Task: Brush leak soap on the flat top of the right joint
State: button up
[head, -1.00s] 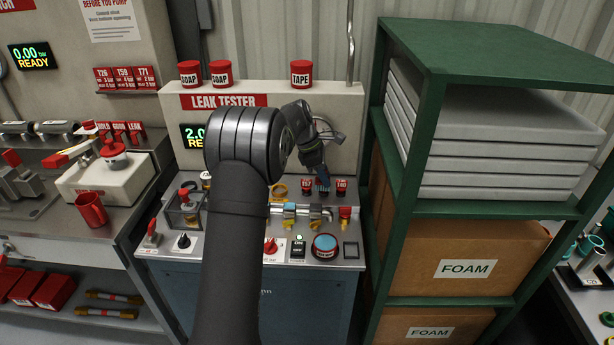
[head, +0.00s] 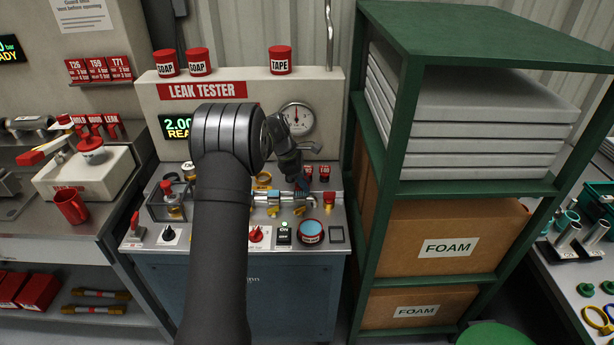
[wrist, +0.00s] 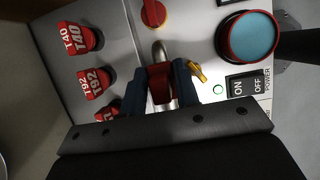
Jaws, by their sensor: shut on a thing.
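My gripper (wrist: 160,84) is shut on a red thing (wrist: 160,88), held between its two dark blue fingers. I cannot tell from its shape whether this is the soap brush; no bristles show. In the head view my gripper (head: 302,184) is low over the right part of a silver pipe run (head: 286,201) on the leak tester bench. The pipe also shows just past the fingertips in the wrist view (wrist: 161,48). The fingers and the red thing hide the right joint's top, and contact cannot be told. A brass fitting (wrist: 198,73) sits beside the right finger.
Red T-labelled tags (wrist: 84,38) stand behind the pipe. A blue-topped red button (head: 311,231) and an ON/OFF switch (head: 284,234) are in front. Red SOAP pots (head: 199,62) and a TAPE pot (head: 280,60) stand on the tester. A green shelf (head: 398,150) bounds the right side.

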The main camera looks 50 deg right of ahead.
aim_at(296, 185)
jog(key=shift+w+a, duration=1.15)
jog(key=s+d, duration=0.3)
jog(key=shift+r, duration=4)
jog(key=w+a+f+m, duration=0.1)
jog(key=w+a, duration=0.3)
jog(key=a, duration=0.6)
jog(key=w+a+f+m+y, duration=0.1)
jog(key=w+a+f, duration=0.3)
jog(key=a, duration=0.6)
jog(key=w+a+f+m+g, duration=0.1)
jog(key=w+a+f+m, duration=0.1)
jog(key=w+a, duration=0.4)
jog(key=shift+w+a+f+m+y, duration=0.15)
jog(key=shift+a+m+y, duration=0.1)
jog(key=shift+a, duration=0.9)
jog(key=shift+w+a+f+m+y, duration=0.15)
jog(key=shift+a+m, duration=0.1)
jog(key=shift+a, duration=0.9)
jog(key=s+a+f+m, duration=0.1)
jog(key=a+f, duration=0.2)
jog(key=a, duration=0.6)
jog(key=s+a+f+m+y, duration=0.1)
jog(key=a+f, duration=0.3)
jog(key=a, duration=0.5)
jog(key=s+a+f+m, duration=0.2)
jog(key=a+f, duration=0.2)
jog(key=a, duration=0.5)
jog(key=shift+s+a, duration=0.25)
